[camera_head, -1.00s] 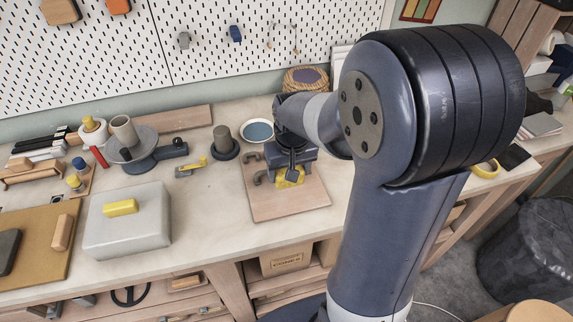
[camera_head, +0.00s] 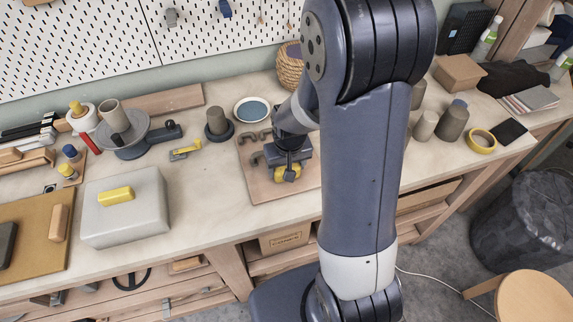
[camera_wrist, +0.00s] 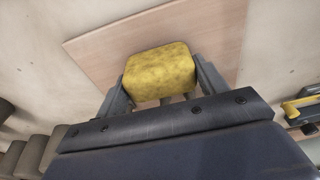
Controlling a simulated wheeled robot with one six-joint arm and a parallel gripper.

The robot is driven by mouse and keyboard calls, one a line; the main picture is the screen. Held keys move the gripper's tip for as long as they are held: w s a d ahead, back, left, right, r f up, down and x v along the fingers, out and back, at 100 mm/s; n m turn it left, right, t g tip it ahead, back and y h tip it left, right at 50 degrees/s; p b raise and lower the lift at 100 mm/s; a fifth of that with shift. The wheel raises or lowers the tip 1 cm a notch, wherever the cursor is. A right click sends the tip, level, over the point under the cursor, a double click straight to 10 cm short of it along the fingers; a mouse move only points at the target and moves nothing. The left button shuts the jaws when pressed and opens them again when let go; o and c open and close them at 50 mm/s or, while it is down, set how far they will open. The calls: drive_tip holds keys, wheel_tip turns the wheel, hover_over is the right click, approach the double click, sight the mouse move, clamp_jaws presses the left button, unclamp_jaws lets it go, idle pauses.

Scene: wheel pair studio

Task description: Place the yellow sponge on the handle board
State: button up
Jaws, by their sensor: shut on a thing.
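The yellow sponge (camera_head: 289,174) is held between the jaws of my gripper (camera_head: 288,168), over the front part of the handle board (camera_head: 262,190). The wrist view shows the sponge (camera_wrist: 160,70) between both fingers of my gripper (camera_wrist: 160,78), with the wooden board (camera_wrist: 100,55) beneath. I cannot tell whether the sponge touches the board.
A grey box (camera_head: 130,225) with a yellow block (camera_head: 115,195) on top stands at left. A blue-filled dish (camera_head: 252,109) is behind the board, and a dark cylinder (camera_head: 217,122) and yellow tool (camera_head: 186,150) are to its left. The bench front is clear between box and board.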

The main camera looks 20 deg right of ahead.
drive_tip(key=shift+f, duration=0.2)
drive_tip(key=shift+f+b, duration=0.15)
drive_tip(key=shift+b, duration=0.15)
drive_tip(key=o, duration=0.9)
drive_tip(key=r, duration=0.4)
drive_tip(key=s+r, duration=0.1)
drive_tip(key=r, duration=0.7)
drive_tip(key=shift+s+r, duration=0.2)
drive_tip(key=shift+s, duration=0.2)
